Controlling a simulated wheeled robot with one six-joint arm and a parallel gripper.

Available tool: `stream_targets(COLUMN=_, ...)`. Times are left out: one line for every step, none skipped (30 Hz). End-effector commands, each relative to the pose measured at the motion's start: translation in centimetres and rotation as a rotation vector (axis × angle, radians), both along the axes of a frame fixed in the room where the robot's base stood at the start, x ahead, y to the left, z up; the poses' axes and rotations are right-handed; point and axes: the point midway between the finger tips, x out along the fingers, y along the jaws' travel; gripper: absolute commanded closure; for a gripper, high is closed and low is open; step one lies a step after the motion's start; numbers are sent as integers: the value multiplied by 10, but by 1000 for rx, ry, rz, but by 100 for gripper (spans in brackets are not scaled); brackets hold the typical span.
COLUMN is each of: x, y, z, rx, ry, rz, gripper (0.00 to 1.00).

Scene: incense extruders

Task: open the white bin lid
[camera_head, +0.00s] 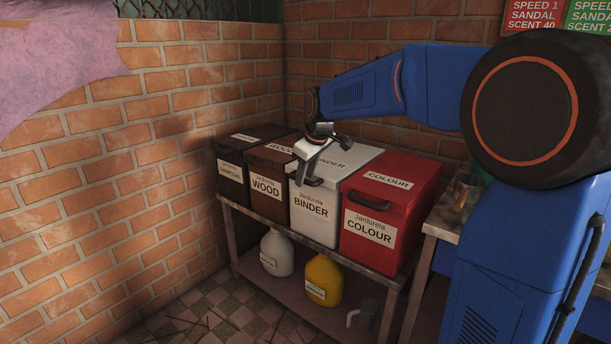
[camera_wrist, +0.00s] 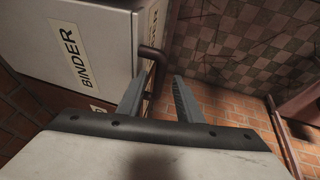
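The white bin (camera_head: 317,228), labelled BINDER, stands on a shelf between the brown and red bins. Its white lid (camera_head: 357,156) is down. A dark handle (camera_head: 313,182) sits at the top of its front. My gripper (camera_head: 303,168) is over the bin's front left edge, close to the handle. In the wrist view the white lid (camera_wrist: 103,43) is at the upper left, and the two fingers of my gripper (camera_wrist: 158,88) are apart. The dark handle (camera_wrist: 151,53) shows near the left fingertip; I cannot tell whether it lies between the fingers.
A black bin (camera_head: 231,183) and brown WOOD bin (camera_head: 268,197) stand left; the red COLOUR bin (camera_head: 385,210) stands close right. White (camera_head: 278,254) and yellow (camera_head: 323,280) jugs are on the lower shelf. Brick walls rise behind and left. Floor in front is open.

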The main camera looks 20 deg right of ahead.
Motion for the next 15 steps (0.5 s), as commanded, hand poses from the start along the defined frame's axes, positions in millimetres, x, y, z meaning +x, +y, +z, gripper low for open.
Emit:
stream_targets(x=1, y=0, z=-2, rx=0, ry=0, rz=0, gripper=67)
stream_targets(x=1, y=0, z=-3, rx=0, ry=0, rz=0, gripper=67)
stream_targets(x=1, y=0, z=-3, rx=0, ry=0, rz=0, gripper=67)
stream_targets(x=2, y=0, z=-3, rx=1, ry=-1, rz=0, gripper=67)
stream_targets(x=2, y=0, z=-3, rx=1, ry=-1, rz=0, gripper=67)
stream_targets(x=2, y=0, z=-3, rx=0, ry=-1, rz=0, gripper=67)
stream_targets(x=2, y=0, z=-3, rx=0, ry=-1, rz=0, gripper=67)
stream_targets(x=2, y=0, z=-3, rx=0, ry=-1, rz=0, gripper=67)
stream_targets(x=2, y=0, z=-3, rx=1, ry=-1, rz=0, gripper=67)
stream_targets(x=2, y=0, z=-3, rx=1, ry=-1, rz=0, gripper=67)
stream_targets(x=2, y=0, z=-3, rx=1, ry=-1, rz=0, gripper=72)
stream_targets(x=2, y=0, z=-3, rx=1, ry=-1, rz=0, gripper=82)
stream_targets(x=2, y=0, z=-3, rx=1, ry=-1, rz=0, gripper=89)
stream_targets(x=2, y=0, z=-3, rx=1, ry=-1, rz=0, gripper=96)
stream_targets(x=2, y=0, z=-3, rx=1, ry=-1, rz=0, gripper=100)
